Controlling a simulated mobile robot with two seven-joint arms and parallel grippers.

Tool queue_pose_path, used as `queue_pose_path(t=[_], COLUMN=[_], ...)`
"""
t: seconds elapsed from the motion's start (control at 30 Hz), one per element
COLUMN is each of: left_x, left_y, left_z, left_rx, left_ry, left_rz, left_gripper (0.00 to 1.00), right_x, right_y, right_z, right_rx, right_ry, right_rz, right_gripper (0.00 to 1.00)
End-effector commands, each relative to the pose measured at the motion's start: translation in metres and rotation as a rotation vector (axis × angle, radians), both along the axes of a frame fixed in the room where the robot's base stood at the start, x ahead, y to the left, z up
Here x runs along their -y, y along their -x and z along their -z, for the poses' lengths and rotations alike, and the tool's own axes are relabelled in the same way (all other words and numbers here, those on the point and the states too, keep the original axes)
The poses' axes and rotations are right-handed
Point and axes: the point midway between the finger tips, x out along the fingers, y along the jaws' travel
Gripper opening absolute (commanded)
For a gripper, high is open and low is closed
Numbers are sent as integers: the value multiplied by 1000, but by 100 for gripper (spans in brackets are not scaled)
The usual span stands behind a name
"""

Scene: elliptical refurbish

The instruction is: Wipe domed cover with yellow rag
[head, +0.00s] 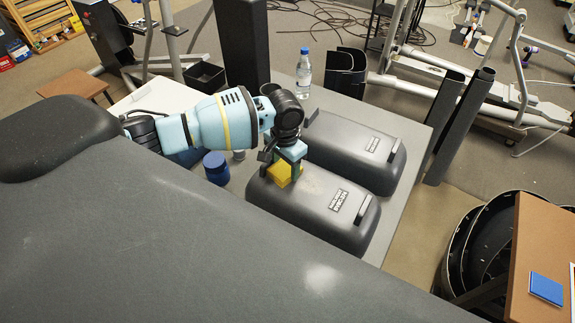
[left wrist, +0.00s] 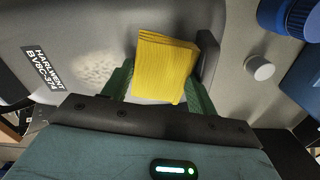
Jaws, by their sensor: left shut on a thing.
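Two dark grey domed covers lie side by side on a grey table. My left gripper (head: 284,165) is above the left end of the nearer domed cover (head: 308,205), shut on a folded yellow rag (head: 281,174). In the left wrist view the yellow rag (left wrist: 165,68) sits between the green fingers, close over or against the nearer cover (left wrist: 75,50); I cannot tell if it presses on it. A speckled pale patch shows on that cover beside the rag. The farther domed cover (head: 350,149) is untouched. My right gripper is out of view.
A blue jar (head: 216,168) and a small white cap (left wrist: 259,68) stand left of the nearer cover. A water bottle (head: 304,74) stands behind the farther cover. Dark curved panels (head: 345,72) stand at the table's back. A brown table with a blue pad (head: 546,289) is at right.

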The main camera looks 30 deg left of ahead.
Motion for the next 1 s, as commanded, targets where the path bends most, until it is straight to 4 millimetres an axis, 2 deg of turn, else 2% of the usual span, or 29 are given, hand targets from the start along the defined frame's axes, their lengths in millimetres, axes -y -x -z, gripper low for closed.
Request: queue_pose_path(t=[0.23, 0.63, 1.0], left_x=[6, 34, 42], left_y=[0, 1, 2], left_z=[0, 2, 3], left_rx=[1, -1, -3], left_ry=[0, 2, 2], left_rz=[1, 2, 3], left_gripper=[40, 40, 40], right_x=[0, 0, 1], right_y=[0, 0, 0], right_z=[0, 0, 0], right_rx=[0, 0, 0], right_ry=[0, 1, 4], right_rz=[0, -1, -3], right_gripper=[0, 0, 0])
